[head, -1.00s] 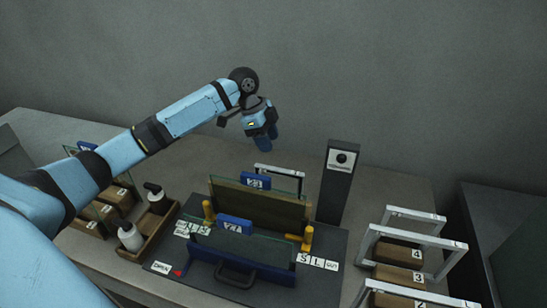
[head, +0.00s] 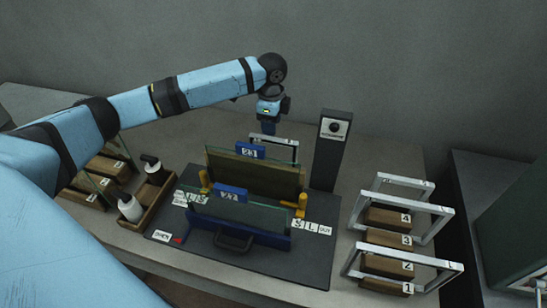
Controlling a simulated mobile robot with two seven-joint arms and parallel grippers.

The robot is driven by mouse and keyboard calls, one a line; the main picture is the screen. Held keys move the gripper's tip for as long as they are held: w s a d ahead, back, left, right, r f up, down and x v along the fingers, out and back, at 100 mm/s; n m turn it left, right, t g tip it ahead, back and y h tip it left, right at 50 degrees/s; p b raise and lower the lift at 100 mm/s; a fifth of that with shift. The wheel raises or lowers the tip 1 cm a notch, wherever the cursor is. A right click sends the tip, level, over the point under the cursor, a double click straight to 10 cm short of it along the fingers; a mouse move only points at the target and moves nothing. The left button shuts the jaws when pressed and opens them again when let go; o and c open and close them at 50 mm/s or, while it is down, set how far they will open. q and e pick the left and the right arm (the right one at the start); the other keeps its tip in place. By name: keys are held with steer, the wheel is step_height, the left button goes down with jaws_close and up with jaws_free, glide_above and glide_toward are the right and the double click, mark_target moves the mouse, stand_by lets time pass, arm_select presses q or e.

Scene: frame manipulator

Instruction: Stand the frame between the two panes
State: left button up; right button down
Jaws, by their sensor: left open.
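A white frame (head: 287,143) stands upright behind the rear pane, near the back of the dark mat. Its lower part is hidden by the rear pane. The rear pane (head: 275,164) stands against a brown board and has a blue clip marked 23. The front pane (head: 262,216) stands in a blue holder with a handle and has a blue clip marked 27. My left gripper (head: 268,130) is open, pointing down at the top bar of the white frame; whether it touches the bar I cannot tell. My right gripper is not in view.
More white frames (head: 383,182) stand in numbered wooden blocks at right. A dark post (head: 330,160) stands beside the mat (head: 310,262). Yellow posts (head: 301,205) flank the panes.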

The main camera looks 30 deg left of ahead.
mark_target(273, 138)
arm_select(q)
steer(key=shift+w+d+f+p, duration=0.1)
steer(key=shift+f+p, duration=0.1)
steer(key=shift+f, duration=0.7)
steer(key=shift+w+a+f+p, duration=0.1)
steer(key=shift+f+p, duration=0.1)
steer(key=shift+f, duration=0.75)
steer(key=shift+w+d+f+p, duration=0.1)
steer(key=shift+f+p, duration=0.1)
steer(key=shift+f, duration=0.7)
jaws_close()
